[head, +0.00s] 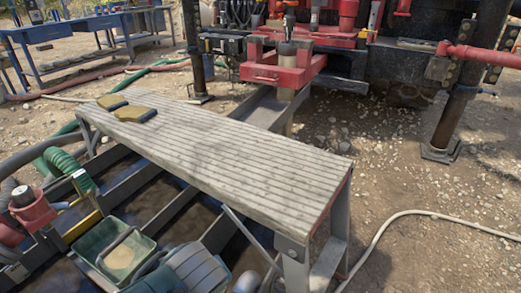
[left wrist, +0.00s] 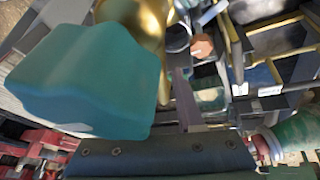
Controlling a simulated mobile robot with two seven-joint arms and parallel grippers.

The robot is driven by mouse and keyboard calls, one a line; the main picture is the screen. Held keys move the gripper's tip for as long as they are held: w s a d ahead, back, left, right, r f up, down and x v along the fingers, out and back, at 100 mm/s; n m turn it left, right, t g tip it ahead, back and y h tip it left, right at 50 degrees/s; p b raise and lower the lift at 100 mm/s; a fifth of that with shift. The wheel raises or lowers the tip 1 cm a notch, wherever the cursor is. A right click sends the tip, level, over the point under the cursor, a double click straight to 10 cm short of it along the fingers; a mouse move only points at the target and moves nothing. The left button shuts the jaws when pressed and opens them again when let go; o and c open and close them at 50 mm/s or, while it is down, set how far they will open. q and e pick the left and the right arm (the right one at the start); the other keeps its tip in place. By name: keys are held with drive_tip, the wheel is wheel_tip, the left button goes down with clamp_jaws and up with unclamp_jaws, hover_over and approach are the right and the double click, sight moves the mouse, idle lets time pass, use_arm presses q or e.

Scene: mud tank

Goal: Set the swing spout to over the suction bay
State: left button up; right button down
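The mud tank (head: 124,193) lies at the lower left of the head view, its dark bays split by grey dividers. I cannot tell which bay is the suction bay, and I cannot clearly pick out the swing spout. A red fitting (head: 33,210) stands by the tank at the far left. Neither gripper shows in the head view. In the left wrist view a dark screwed part of my left gripper (left wrist: 160,155) crosses the bottom. A large teal block (left wrist: 85,80) and a gold rounded thing (left wrist: 135,15) are close to the camera; whether anything is gripped is unclear.
A green tub (head: 115,255) sits at the lower left. A blue workbench (head: 80,35) stands behind. A pale hose (head: 400,215) crosses the gravel at right.

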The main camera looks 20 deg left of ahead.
use_arm(q)
drive_tip(key=shift+o, duration=1)
drive_tip(key=p+v, duration=0.6)
drive_tip(key=v, duration=0.4)
